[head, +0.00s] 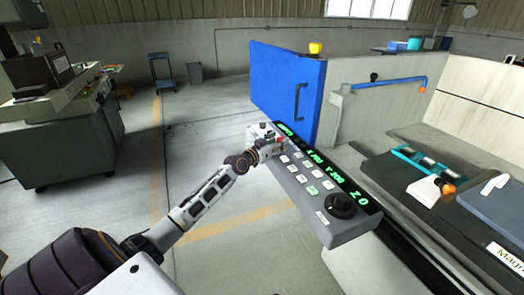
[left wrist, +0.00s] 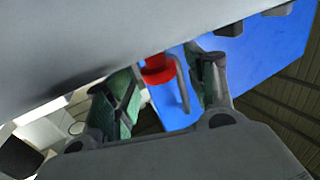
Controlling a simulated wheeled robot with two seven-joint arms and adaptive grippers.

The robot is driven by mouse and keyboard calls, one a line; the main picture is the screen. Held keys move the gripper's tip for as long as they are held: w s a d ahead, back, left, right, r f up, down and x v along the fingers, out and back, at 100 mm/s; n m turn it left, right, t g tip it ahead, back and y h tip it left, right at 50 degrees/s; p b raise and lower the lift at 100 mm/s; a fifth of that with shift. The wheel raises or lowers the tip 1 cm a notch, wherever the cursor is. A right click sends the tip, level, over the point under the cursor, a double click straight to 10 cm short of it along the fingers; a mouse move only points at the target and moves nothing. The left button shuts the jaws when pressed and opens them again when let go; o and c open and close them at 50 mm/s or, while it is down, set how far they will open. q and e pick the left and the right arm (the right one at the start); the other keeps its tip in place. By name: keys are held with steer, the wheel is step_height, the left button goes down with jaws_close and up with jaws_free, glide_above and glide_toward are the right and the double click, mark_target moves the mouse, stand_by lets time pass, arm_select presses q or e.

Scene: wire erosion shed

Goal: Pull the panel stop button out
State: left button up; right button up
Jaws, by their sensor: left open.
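The grey control panel (head: 312,190) slants across the middle of the head view, with green readouts, pale keys and a black knob. The red stop button (left wrist: 158,68) stands out from the panel face in the left wrist view. My left gripper (head: 270,142) is at that end of the panel. In the left wrist view its two green-padded fingers (left wrist: 165,75) are open, one on each side of the button. Whether either finger touches it I cannot tell.
A blue door (head: 285,85) with a handle stands just behind the panel. A machine bed (head: 400,165) with a teal tool and a grey case lies to the right. A bench with equipment (head: 65,120) stands at the left. The floor between is clear.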

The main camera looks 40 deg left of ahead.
arm_select(q)
steer(key=s+a, duration=0.1)
steer(key=s, duration=0.8)
steer(key=shift+s+a+r, duration=0.15)
steer(key=shift+s+a, duration=0.05)
steer(key=shift+s, duration=0.1)
stand_by(0.4)
steer(key=shift+s, duration=0.1)
stand_by(0.6)
